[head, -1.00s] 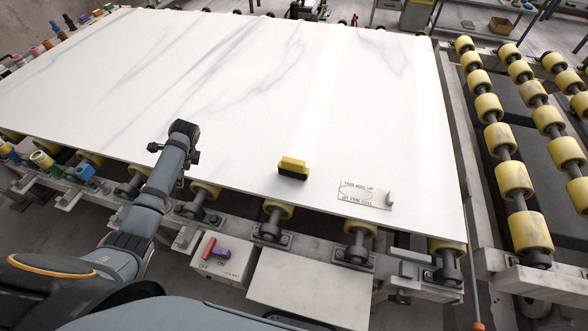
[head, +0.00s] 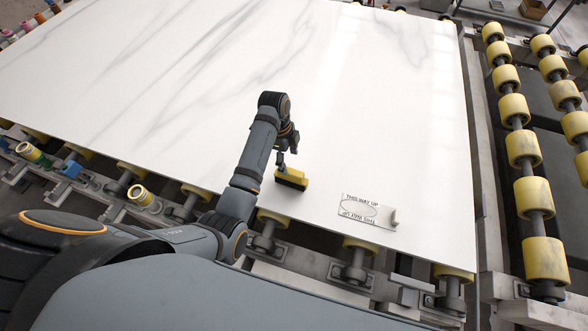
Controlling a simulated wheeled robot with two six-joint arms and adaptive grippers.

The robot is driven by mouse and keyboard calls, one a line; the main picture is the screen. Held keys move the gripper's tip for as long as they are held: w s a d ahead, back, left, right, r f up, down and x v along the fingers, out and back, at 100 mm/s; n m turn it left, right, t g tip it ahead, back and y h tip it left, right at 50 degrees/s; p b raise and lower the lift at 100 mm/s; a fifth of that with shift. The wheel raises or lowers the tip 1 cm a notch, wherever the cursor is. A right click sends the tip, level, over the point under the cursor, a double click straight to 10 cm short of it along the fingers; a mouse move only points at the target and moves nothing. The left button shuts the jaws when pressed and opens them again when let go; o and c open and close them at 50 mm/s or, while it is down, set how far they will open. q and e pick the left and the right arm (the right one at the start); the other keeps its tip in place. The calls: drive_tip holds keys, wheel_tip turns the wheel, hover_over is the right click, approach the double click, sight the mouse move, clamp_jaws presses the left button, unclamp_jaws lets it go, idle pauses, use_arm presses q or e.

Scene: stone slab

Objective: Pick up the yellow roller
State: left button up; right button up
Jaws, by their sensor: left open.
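A small yellow block-shaped tool with a dark lower edge, which I take as the yellow roller (head: 293,178), lies on the white marble slab (head: 340,95) near its front edge. My left arm reaches in over the slab from the lower left. My left gripper (head: 281,160) is open, pointing down just above and at the upper left of the yellow tool. A finger overlaps its top edge in the picture; I cannot tell whether they touch. The far finger is mostly hidden. My right gripper is not in view.
Yellow conveyor rollers (head: 523,148) stand in rows at the right, with more under the front edge. The slab's middle and back are clear.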

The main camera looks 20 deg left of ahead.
sight(291, 170)
use_arm(q)
drive_tip(key=shift+s+d+f+p, duration=0.15)
drive_tip(key=shift+s+f, duration=0.2)
drive_tip(key=shift+f, duration=0.15)
drive_tip(key=shift+s+d+f+p, duration=0.1)
drive_tip(key=shift+s+f+p, duration=0.05)
drive_tip(key=shift+s+f, duration=0.3)
drive_tip(key=f, duration=0.2)
drive_tip(key=shift+w+d+f, duration=0.15)
drive_tip(key=shift+w+f, duration=0.2)
drive_tip(key=shift+w, duration=0.05)
drive_tip(key=shift+w+f, duration=0.2)
drive_tip(key=shift+f, duration=0.15)
drive_tip(key=f, duration=0.1)
drive_tip(key=f+p, duration=0.1)
drive_tip(key=f, duration=0.1)
drive_tip(key=shift+s+d+f, duration=0.3)
drive_tip(key=shift+s+d, duration=0.05)
drive_tip(key=shift+f, duration=0.4)
drive_tip(key=shift+w+f, duration=0.15)
drive_tip(key=shift+f, duration=0.05)
clamp_jaws()
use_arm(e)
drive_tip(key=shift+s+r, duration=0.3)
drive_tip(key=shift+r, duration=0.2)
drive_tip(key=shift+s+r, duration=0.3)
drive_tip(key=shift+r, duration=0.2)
